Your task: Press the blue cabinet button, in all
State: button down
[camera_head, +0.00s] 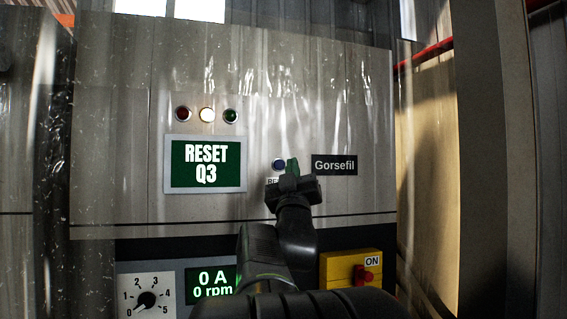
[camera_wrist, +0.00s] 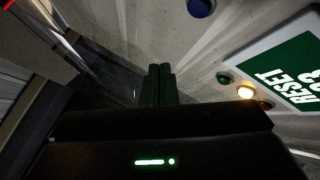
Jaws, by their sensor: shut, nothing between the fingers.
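The blue button (camera_head: 278,164) is on the grey cabinet front, above a small white label that my arm partly covers. My gripper (camera_head: 292,166) is shut and empty, and in the head view its fingertips are just right of the button. In the wrist view the blue button (camera_wrist: 201,8) is at the top edge, ahead and to the right of the shut fingers (camera_wrist: 158,72). A gap shows between fingers and button there. I cannot tell how far the fingertips are from the panel.
A green display (camera_head: 205,164) reads "RESET Q3". Above it are red, lit white (camera_head: 207,114) and green lamps. A "Gorsefil" plate (camera_head: 334,165) is right of my gripper. Below are a dial (camera_head: 147,298), a "0 A 0 rpm" display and a yellow box (camera_head: 335,262) with a red switch.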

aim_at(282, 160)
jog(key=shift+w+a+p, duration=0.3)
jog(key=shift+w+a, duration=0.05)
jog(key=shift+w, duration=0.75)
jog(key=shift+w+a+p, duration=0.3)
jog(key=shift+w+a, duration=0.1)
jog(key=shift+w, duration=0.7)
jog(key=shift+w+a+p, duration=0.3)
jog(key=shift+w+a, duration=0.05)
jog(key=shift+w, duration=0.75)
jog(key=shift+w, duration=0.1)
jog(key=shift+w+a, duration=0.1)
jog(key=shift+w, duration=0.2)
jog(key=shift+w+a, duration=0.15)
jog(key=shift+w, duration=0.3)
jog(key=shift+s+f+b, duration=0.1)
jog(key=shift+b, duration=0.25)
jog(key=shift+s+d+b, duration=0.25)
jog(key=shift+s+b, duration=0.3)
jog(key=shift+s, duration=0.2)
jog(key=shift+s, duration=0.1)
